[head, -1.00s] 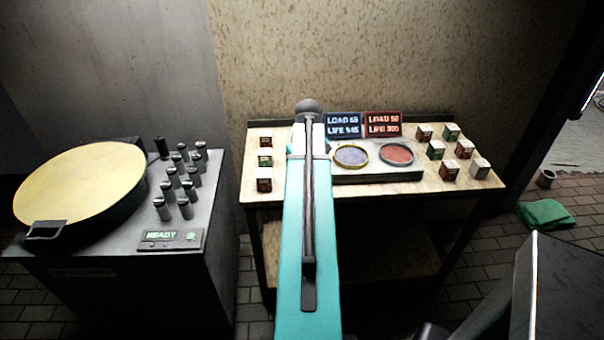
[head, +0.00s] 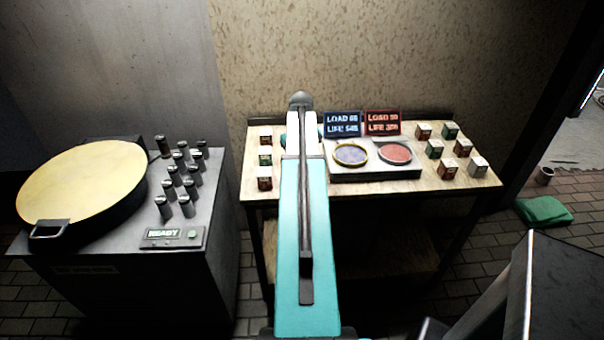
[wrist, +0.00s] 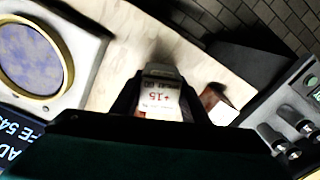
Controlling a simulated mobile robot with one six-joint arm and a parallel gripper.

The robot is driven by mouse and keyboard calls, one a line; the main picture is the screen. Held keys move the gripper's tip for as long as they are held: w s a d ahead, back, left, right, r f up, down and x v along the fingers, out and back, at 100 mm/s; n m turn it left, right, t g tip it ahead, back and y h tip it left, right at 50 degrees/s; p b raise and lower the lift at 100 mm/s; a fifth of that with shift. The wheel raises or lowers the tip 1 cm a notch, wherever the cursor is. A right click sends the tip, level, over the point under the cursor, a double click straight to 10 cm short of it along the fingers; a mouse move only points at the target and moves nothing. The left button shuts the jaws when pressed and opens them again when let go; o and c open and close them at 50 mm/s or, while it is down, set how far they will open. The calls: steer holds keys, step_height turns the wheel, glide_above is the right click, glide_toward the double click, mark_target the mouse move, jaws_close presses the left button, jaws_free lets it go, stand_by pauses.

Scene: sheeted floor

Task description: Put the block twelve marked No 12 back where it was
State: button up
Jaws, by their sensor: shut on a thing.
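My gripper (wrist: 160,90) is shut on a small block (wrist: 160,105) with a pale label, in the wrist view. The label reads "+15" upside down in red, with smaller print that I cannot read surely. The block is over the bare wood of the table (wrist: 125,50); I cannot tell whether it touches it. Another block (wrist: 215,103), brownish red with a pale side, is just right of my gripper. In the head view my arm hides the gripper and held block. Three blocks stand in a column at the table's left, one of them (head: 265,183) nearest the front.
A grey stand holds a blue disc (head: 350,154) and a red disc (head: 395,153), with two lit signs behind. Several blocks (head: 449,168) stand at the table's right. A grey cabinet (head: 120,215) with several knobs and a round yellow-topped pan (head: 82,181) is at the left.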

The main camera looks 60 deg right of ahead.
steer(key=shift+f+p, duration=0.7)
steer(key=shift+f, duration=1)
steer(key=shift+f, duration=0.15)
steer(key=o, duration=1.4)
steer(key=shift+r+b, duration=1.6)
steer(key=shift+r, duration=4.55)
steer(key=shift+s, duration=0.1)
